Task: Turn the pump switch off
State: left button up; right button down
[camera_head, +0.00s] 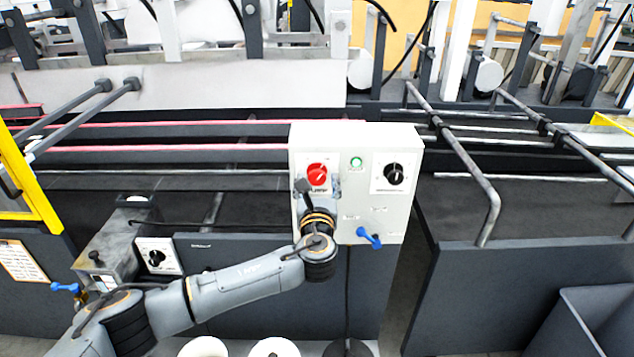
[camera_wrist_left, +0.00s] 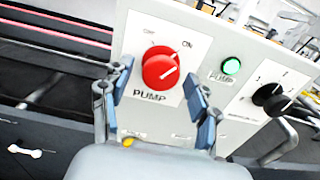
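The pump switch is a round red knob (camera_head: 317,175) on a white plate at the upper left of a light grey control box (camera_head: 408,147). In the left wrist view the red knob (camera_wrist_left: 160,70) has PUMP below it, and its white mark points up-right toward ON. A green lamp (camera_wrist_left: 231,66) labelled PUMP looks lit; it also shows in the head view (camera_head: 356,162). My left gripper (camera_head: 318,190) is in front of the box at the knob. In the left wrist view its fingers (camera_wrist_left: 158,80) are open, one on each side of the knob; contact cannot be told.
A black knob (camera_head: 394,174) is on the box's right side. A blue-handled valve (camera_head: 369,238) sticks out below it. A smaller box with a black knob (camera_head: 156,257) is at the left. Metal rails (camera_head: 465,160) project at the right.

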pick_arm(q)
jog(key=c, duration=1)
jog(key=shift+n, duration=0.3)
jog(key=shift+f+n+b, duration=0.15)
jog(key=shift+n+b, duration=0.65)
jog(key=n+b, duration=0.2)
jog(key=n, duration=0.2)
jog(key=shift+n, duration=0.3)
jog(key=n+b, duration=0.2)
jog(key=n, duration=0.1)
jog(key=shift+d, duration=0.1)
jog(key=shift+r+n+b, duration=0.2)
jog(key=shift+n+b, duration=0.6)
jog(key=shift+n, duration=1.2)
